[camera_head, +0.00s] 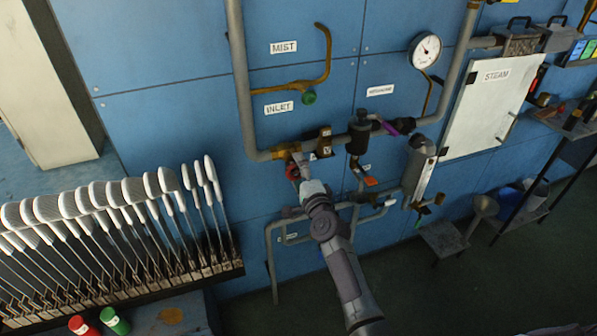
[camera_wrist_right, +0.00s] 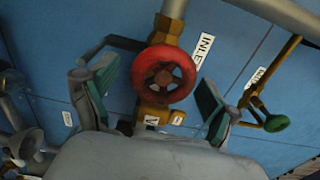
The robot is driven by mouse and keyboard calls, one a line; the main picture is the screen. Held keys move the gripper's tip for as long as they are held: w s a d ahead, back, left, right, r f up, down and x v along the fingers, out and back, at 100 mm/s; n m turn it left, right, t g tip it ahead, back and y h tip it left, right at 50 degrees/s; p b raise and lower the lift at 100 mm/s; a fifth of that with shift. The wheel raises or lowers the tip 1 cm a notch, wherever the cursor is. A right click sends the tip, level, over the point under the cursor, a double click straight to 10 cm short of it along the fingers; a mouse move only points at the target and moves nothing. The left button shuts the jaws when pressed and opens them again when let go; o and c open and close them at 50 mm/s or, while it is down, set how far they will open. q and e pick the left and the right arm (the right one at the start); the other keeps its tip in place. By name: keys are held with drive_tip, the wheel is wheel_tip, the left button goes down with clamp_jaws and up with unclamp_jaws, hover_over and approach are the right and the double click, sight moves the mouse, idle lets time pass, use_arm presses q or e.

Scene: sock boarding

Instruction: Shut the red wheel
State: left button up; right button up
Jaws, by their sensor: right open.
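My left gripper is not in view.
A dark cylindrical fitting (camera_head: 360,132) and a purple lever (camera_head: 391,128) are to the right. A rack of white sock boards (camera_head: 90,200) stands at the left.

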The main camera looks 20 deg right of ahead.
drive_tip(key=s, duration=1.2)
drive_tip(key=shift+d, duration=0.2)
